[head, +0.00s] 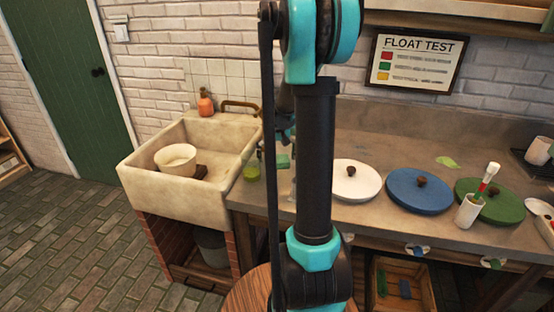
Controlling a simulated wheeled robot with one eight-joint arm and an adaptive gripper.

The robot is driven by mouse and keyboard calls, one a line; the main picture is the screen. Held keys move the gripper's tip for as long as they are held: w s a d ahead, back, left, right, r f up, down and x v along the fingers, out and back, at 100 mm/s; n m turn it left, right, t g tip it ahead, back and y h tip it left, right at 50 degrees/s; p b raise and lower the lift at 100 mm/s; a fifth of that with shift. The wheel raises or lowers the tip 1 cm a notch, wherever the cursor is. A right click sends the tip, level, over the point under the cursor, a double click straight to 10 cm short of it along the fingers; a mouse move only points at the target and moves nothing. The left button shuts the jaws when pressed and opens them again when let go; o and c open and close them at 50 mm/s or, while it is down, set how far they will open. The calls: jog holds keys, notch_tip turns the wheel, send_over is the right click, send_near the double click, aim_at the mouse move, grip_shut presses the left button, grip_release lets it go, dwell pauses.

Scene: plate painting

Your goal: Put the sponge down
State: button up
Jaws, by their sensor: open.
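A small green block that looks like the sponge (283,160) is on the counter just right of the sink, partly hidden behind my arm. My gripper (284,146) is mostly hidden behind my arm's upright link; a dark part of it shows just above the green block. It is open. I cannot tell whether its fingers still touch the block. A green jar (251,173) stands left of the block, near the sink's edge.
The stone sink (135,180) holds a white bowl (175,158). An orange bottle (205,103) stands on its back ledge.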

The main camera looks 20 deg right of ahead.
aim_at(277, 161)
notch_tip(277, 161, up, 12)
jog(key=s, duration=0.1)
jog(key=shift+s+a, duration=0.15)
jog(key=shift+s, duration=0.1)
jog(key=shift+f, duration=0.1)
dwell(0.4)
